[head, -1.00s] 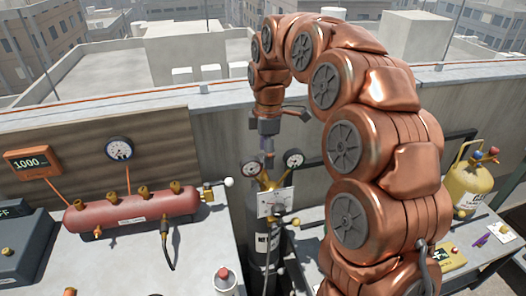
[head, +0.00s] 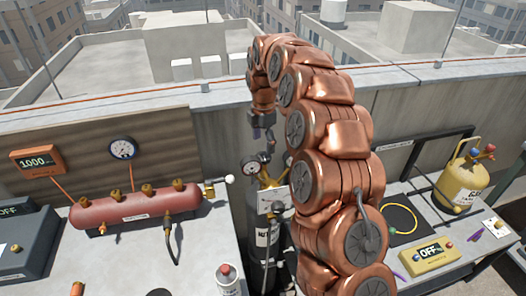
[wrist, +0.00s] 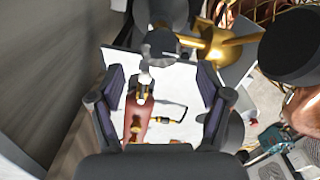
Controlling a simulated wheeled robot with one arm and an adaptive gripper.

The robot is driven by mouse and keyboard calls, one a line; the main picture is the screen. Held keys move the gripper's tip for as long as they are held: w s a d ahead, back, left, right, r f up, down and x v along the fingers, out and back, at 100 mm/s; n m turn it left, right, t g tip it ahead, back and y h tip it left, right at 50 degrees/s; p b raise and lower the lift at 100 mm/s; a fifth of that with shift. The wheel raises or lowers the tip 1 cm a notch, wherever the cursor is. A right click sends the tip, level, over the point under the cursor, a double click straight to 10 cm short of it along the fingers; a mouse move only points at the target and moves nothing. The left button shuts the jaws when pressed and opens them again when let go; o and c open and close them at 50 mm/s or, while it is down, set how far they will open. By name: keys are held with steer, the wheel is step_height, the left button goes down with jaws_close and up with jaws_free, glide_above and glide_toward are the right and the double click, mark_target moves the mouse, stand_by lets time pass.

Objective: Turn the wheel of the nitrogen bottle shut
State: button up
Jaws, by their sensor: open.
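The nitrogen bottle (head: 265,238) is a dark cylinder with a white label, standing upright between the two tables. Its brass regulator has a round gauge (head: 252,167) and a white tag (head: 273,199). My gripper (head: 262,134) hangs pointing down above the bottle's top, partly hidden by my copper arm. In the wrist view my gripper (wrist: 163,112) is open, its fingers wide apart with nothing between them. A dark lobed part (wrist: 168,45), perhaps the bottle's wheel, lies beyond the fingertips beside brass fittings (wrist: 225,42). The wheel is not clearly visible in the head view.
The left table holds a red manifold (head: 135,206), a pressure gauge (head: 121,149) and an orange display (head: 37,160) reading 1000. The right table holds a yellow cylinder (head: 461,187) and a yellow box (head: 430,256) reading OFF. A parapet wall (head: 410,95) runs behind.

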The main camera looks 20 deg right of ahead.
mark_target(263, 156)
steer(key=shift+f+p, duration=0.8)
steer(key=shift+f, duration=1.7)
steer(key=c, duration=1.2)
